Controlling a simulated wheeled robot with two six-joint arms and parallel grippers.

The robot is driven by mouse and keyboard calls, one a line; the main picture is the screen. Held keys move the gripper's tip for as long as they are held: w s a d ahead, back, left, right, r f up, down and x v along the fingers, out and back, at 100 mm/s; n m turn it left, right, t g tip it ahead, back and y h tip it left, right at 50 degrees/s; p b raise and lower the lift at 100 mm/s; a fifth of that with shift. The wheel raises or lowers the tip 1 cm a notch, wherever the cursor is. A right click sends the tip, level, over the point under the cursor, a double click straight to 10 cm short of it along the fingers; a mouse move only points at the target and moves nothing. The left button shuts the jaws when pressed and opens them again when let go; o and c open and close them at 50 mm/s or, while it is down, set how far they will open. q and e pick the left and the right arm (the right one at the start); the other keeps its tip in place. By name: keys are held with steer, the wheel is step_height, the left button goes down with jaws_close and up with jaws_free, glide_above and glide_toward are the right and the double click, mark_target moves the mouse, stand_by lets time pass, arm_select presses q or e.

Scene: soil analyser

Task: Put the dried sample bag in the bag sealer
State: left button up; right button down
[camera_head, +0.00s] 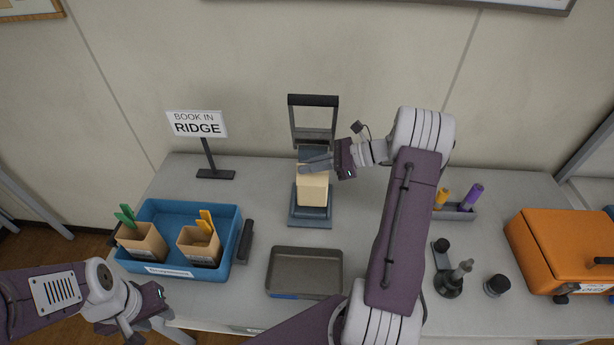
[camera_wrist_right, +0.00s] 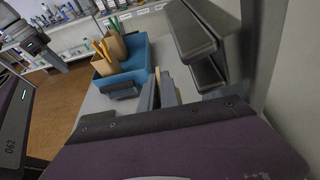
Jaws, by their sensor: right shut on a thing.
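The dried sample bag (camera_head: 313,188) is a pale tan, upright bag at the bag sealer. My right gripper (camera_head: 317,164) is shut on its top; a thin tan edge of the bag (camera_wrist_right: 158,76) shows between the fingers in the right wrist view. The bag sealer (camera_head: 310,220) is dark grey-blue with a raised arched handle; its dark bars (camera_wrist_right: 205,45) are close to the fingers in the wrist view. The bag is over the sealer's base; I cannot tell whether it touches. My left gripper (camera_head: 150,312) is low at the left, away from the bag; its fingers are unclear.
A blue tray (camera_head: 234,262) with two tan bags stands at the left, below a "BOOK IN RIDGE" sign (camera_head: 197,124). An empty grey tray (camera_head: 305,250) lies in front of the sealer. An orange case (camera_head: 555,240) and small dark tools (camera_head: 450,285) are at the right.

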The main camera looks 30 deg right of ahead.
mark_target(307, 177)
steer(key=shift+w+a+f, duration=0.15)
steer(key=shift+w+f, duration=0.05)
steer(key=shift+w, duration=0.1)
steer(key=shift+f, duration=2)
steer(key=c, duration=1.6)
jaws_free()
steer(key=shift+s+f, duration=0.1)
steer(key=v, duration=1.2)
steer(key=shift+r+b, duration=0.2)
steer(key=shift+b, duration=0.1)
